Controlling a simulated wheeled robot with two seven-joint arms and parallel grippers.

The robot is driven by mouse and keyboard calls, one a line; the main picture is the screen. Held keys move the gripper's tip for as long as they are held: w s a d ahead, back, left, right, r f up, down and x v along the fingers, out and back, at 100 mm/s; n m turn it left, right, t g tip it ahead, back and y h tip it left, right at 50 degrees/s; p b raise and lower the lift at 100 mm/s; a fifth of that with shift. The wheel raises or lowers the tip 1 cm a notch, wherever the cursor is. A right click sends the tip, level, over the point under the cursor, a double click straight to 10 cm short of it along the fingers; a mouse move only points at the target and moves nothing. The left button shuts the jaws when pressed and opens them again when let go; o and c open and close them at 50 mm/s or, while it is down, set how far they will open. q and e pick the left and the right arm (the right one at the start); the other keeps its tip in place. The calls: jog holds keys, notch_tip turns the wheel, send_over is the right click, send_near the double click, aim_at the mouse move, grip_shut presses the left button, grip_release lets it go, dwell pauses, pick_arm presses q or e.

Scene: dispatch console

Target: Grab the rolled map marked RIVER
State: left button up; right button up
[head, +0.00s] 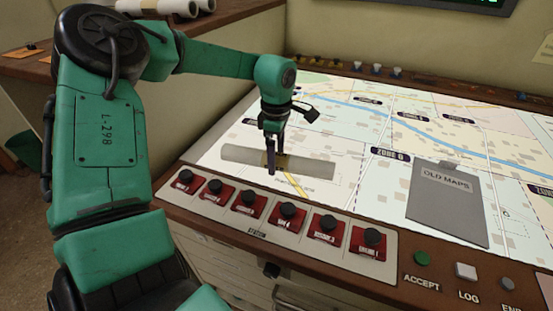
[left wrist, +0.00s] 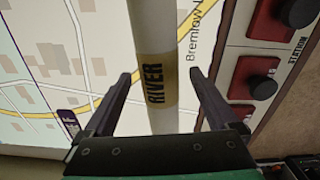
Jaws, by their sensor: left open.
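The rolled map marked RIVER (head: 312,168) is a pale tube lying on the map table, along its near edge behind the red switches. In the left wrist view the tube (left wrist: 152,25) runs away from me, and its yellow band with the word RIVER is readable. My left gripper (head: 274,158) points down over the middle of the tube. It is open, with one finger on each side of the tube in the left wrist view (left wrist: 160,76). I see gaps on both sides; the fingers do not press on it. My right gripper is out of view.
A row of red switches with black knobs (head: 288,212) lines the near edge. A grey OLD MAPS board (head: 447,205) lies to the right. Other white rolls (head: 180,6) rest on a side shelf. Small pieces stand along the back edge. The map table (head: 345,105) is mostly clear.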

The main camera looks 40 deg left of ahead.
pick_arm(q)
jog(key=shift+f, duration=0.6)
jog(key=shift+r, duration=0.1)
grip_shut()
